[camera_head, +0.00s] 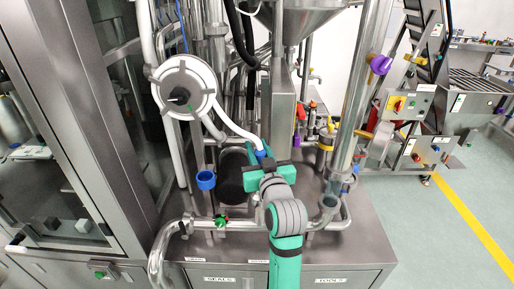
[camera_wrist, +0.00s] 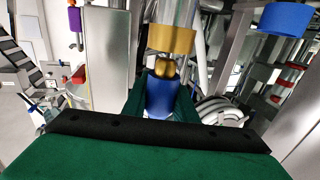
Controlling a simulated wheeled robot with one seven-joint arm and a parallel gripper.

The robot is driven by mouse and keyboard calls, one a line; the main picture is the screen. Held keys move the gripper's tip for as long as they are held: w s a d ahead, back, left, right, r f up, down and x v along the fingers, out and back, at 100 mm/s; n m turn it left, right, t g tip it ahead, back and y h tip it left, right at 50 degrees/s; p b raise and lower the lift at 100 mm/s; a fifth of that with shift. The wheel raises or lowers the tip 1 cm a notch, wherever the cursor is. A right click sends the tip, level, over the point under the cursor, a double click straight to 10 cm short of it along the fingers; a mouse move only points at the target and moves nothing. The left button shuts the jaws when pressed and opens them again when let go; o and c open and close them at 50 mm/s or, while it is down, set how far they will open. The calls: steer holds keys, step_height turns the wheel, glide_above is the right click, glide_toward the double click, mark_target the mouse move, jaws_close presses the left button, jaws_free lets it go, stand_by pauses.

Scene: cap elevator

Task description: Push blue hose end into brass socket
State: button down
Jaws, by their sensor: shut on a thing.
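My gripper (camera_head: 268,172) is shut on the blue hose end in the middle of the head view. The blue hose end (camera_wrist: 160,98) sits between the fingers (camera_wrist: 160,108) in the wrist view, with a small brass tip (camera_wrist: 166,68) on it. The brass socket (camera_wrist: 170,38), a wide ring on a silver pipe, lies just beyond that tip and roughly in line with it. I cannot tell whether tip and socket touch. The hose end shows as a small blue patch (camera_head: 261,153) in the head view, with a white hose (camera_head: 235,127) running from it. I cannot make out the socket there.
A blue cup-like fitting (camera_head: 206,180) stands left of my gripper; a similar blue one (camera_wrist: 286,18) shows in the wrist view. Steel pipes (camera_head: 353,90) and a purple fitting (camera_head: 300,112) stand close on the right. A horizontal pipe (camera_head: 240,225) crosses the steel cabinet top (camera_head: 365,240).

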steer(key=shift+f, duration=0.45)
steer(key=shift+f, duration=0.1)
steer(key=shift+d+f, duration=0.1)
steer(key=shift+f, duration=0.15)
steer(key=shift+s+f, duration=0.1)
steer(key=shift+f, duration=0.2)
stand_by(0.5)
steer(key=c, duration=1.4)
jaws_free()
steer(key=shift+o, duration=0.2)
steer(key=v, duration=0.6)
steer(key=shift+s, duration=0.4)
